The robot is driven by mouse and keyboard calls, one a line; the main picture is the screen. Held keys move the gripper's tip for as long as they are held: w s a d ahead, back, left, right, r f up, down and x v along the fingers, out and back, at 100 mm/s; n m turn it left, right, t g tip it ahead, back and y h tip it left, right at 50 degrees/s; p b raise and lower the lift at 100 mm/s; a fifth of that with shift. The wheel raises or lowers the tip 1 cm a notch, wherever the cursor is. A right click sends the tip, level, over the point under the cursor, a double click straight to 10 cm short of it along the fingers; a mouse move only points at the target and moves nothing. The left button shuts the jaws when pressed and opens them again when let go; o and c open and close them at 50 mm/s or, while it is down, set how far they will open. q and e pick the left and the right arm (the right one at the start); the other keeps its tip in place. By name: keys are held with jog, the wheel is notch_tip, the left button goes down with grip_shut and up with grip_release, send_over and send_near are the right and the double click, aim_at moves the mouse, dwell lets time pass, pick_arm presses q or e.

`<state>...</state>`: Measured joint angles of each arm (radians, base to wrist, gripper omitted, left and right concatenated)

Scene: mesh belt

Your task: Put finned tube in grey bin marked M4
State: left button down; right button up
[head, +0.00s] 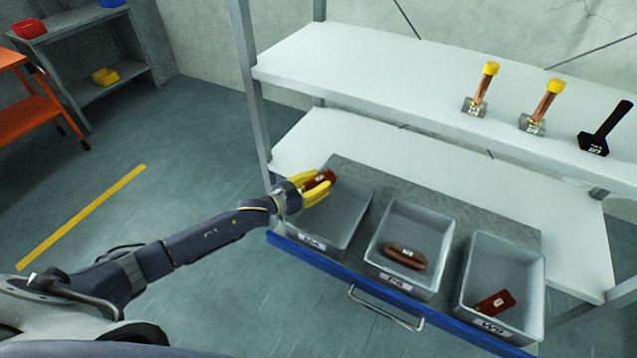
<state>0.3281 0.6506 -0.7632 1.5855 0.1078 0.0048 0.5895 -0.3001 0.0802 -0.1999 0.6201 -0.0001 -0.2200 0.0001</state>
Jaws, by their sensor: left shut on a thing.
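My left gripper (322,187), with yellow fingers, is shut on a dark red piece with a white label, taken as the finned tube (319,180). Its fins are too small to make out, and the fingers hide part of it. The gripper holds it above the back left part of the left grey bin (345,222). This bin's front label looks like M4 but is not sharp. No other thing shows in the visible part of that bin. My right gripper is not in view.
A middle grey bin (443,222) holds a brown piece (406,257). A right grey bin (533,288) holds a red piece (494,304). The bins stand in a blue-fronted drawer (352,283). The shelf above (370,70) bears two yellow-capped copper pieces (483,88) and a black tool (605,130).

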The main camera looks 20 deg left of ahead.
aim_at(307, 188)
pick_arm(q)
jog(key=shift+f, duration=0.45)
jog(key=c, duration=1)
grip_release()
jog(key=shift+o, duration=0.2)
jog(key=shift+r, duration=0.3)
jog(key=shift+s+a+r, duration=0.15)
jog(key=shift+r, duration=0.05)
jog(key=shift+v, duration=1.8)
